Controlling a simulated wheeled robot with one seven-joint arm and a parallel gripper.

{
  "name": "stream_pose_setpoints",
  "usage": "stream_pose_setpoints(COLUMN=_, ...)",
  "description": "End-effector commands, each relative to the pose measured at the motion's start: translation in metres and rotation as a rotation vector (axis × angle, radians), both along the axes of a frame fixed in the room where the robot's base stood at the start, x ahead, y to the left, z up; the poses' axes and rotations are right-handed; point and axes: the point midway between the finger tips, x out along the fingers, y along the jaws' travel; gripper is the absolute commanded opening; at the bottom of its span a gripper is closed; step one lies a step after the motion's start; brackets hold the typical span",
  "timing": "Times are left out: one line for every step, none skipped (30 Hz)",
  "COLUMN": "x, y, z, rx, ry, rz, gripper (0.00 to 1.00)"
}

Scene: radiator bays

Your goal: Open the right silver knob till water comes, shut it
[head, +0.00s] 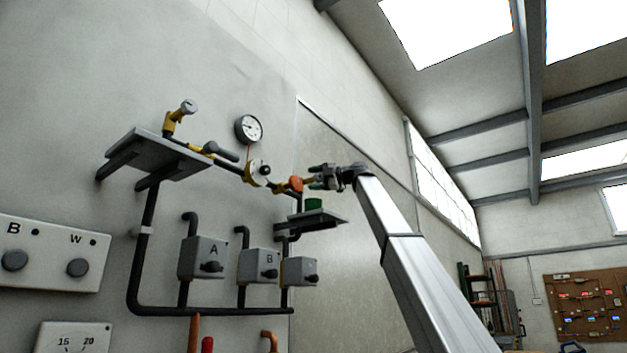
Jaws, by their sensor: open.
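My gripper (316,178) is open, at the end of my arm above a small right shelf. A yellow fitting (307,181) shows just left of its fingers, with an orange-red part (296,184) beside it. I cannot make out a silver knob there; the gripper may cover it. A silver knob (189,105) on a yellow valve (170,123) stands above the left shelf, well away from my gripper. Whether the fingers touch anything is too small to tell. No water is visible.
A green cup-like thing (314,204) is on the right shelf (317,221), below my gripper. The left shelf (150,150), a pressure gauge (248,129), a pale round fitting (258,172) and dark pipes (146,220) are on the wall. Box A (203,257) is lower. Right is open.

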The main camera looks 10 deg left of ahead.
Motion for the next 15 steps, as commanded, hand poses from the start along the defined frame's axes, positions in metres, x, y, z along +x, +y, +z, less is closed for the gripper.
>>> stream_pose_setpoints(x=0.0, y=-0.004, z=0.0, rx=0.0, ry=0.0, rz=-0.001, gripper=0.63)
stream_pose_setpoints(x=0.0, y=-0.007, z=0.0, rx=0.0, ry=0.0, rz=-0.001, gripper=0.63)
stream_pose_setpoints(x=0.0, y=-0.011, z=0.0, rx=0.0, ry=0.0, rz=-0.002, gripper=0.63)
stream_pose_setpoints(x=0.0, y=-0.015, z=-0.001, rx=-0.001, ry=0.0, rz=-0.002, gripper=0.63)
stream_pose_setpoints(x=0.0, y=-0.02, z=-0.001, rx=-0.001, ry=0.0, rz=-0.001, gripper=0.63)
stream_pose_setpoints(x=0.0, y=-0.027, z=-0.001, rx=0.0, ry=0.0, rz=-0.001, gripper=0.63)
stream_pose_setpoints(x=0.0, y=-0.033, z=-0.001, rx=0.0, ry=0.0, rz=-0.002, gripper=0.63)
stream_pose_setpoints(x=0.0, y=-0.039, z=-0.001, rx=0.0, ry=0.0, rz=-0.002, gripper=0.63)
stream_pose_setpoints(x=0.0, y=-0.047, z=-0.001, rx=0.0, ry=0.0, rz=-0.002, gripper=0.63)
stream_pose_setpoints(x=0.0, y=-0.053, z=-0.001, rx=-0.001, ry=0.0, rz=-0.002, gripper=0.63)
stream_pose_setpoints(x=0.0, y=-0.059, z=-0.001, rx=-0.001, ry=0.0, rz=-0.002, gripper=0.63)
stream_pose_setpoints(x=0.0, y=-0.066, z=-0.001, rx=-0.001, ry=0.0, rz=-0.002, gripper=0.63)
stream_pose_setpoints(x=0.0, y=-0.071, z=-0.001, rx=0.0, ry=0.0, rz=-0.002, gripper=0.63)
stream_pose_setpoints(x=0.0, y=-0.076, z=-0.001, rx=0.0, ry=0.0, rz=-0.001, gripper=0.63)
stream_pose_setpoints(x=0.0, y=-0.082, z=0.0, rx=0.0, ry=0.0, rz=-0.002, gripper=0.63)
